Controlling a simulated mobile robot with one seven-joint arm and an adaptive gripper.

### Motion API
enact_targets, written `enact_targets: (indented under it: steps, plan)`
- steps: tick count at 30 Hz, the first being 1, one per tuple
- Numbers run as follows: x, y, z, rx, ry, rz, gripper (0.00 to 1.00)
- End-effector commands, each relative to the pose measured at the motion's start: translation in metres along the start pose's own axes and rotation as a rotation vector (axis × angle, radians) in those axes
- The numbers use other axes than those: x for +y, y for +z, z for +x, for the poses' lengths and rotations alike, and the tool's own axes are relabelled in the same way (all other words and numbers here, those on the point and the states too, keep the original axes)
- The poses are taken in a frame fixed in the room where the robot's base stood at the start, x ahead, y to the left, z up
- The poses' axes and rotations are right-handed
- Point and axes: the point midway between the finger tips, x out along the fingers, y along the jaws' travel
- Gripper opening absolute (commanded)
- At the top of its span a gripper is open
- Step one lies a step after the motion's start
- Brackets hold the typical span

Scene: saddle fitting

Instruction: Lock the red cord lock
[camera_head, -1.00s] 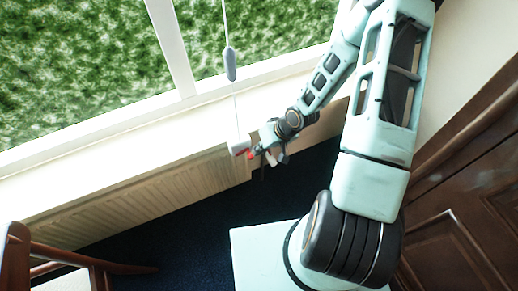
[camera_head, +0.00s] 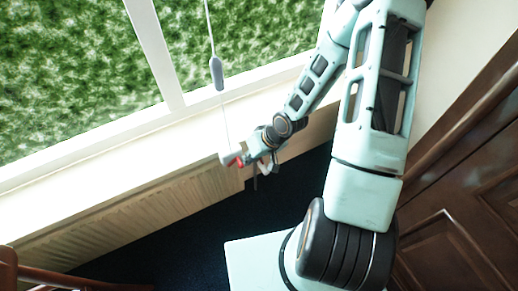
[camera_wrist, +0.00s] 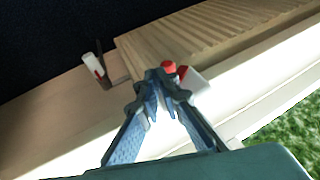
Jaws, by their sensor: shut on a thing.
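The red cord lock (camera_head: 235,160) shows as a small red piece on a white block (camera_head: 225,158) at the window sill, below the hanging cord. In the wrist view the red piece (camera_wrist: 168,67) lies at my fingertips, with a second red part (camera_wrist: 182,72) and the white block (camera_wrist: 196,82) just to the right. My gripper (camera_wrist: 161,96) is shut on the red cord lock; its fingers hide part of the contact. In the head view my gripper (camera_head: 248,160) is right beside the lock. Whether the lock is locked cannot be told.
A grey cord weight (camera_head: 216,73) hangs on the cord before the window. A ribbed radiator (camera_head: 130,215) stands below the sill. A white and red fitting (camera_wrist: 93,65) with a dark rod is left of my fingers. A brown door (camera_head: 460,200) is at the right.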

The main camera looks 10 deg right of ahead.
Motion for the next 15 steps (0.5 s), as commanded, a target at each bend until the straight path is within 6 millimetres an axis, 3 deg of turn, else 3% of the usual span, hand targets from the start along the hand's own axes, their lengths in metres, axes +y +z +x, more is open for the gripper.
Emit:
enact_targets:
  steps: [6,15]
  plan:
    - [0.006,-0.002,-0.033,0.008,0.009,0.008,0.00]
    - [0.009,-0.003,-0.067,0.010,0.013,0.012,0.00]
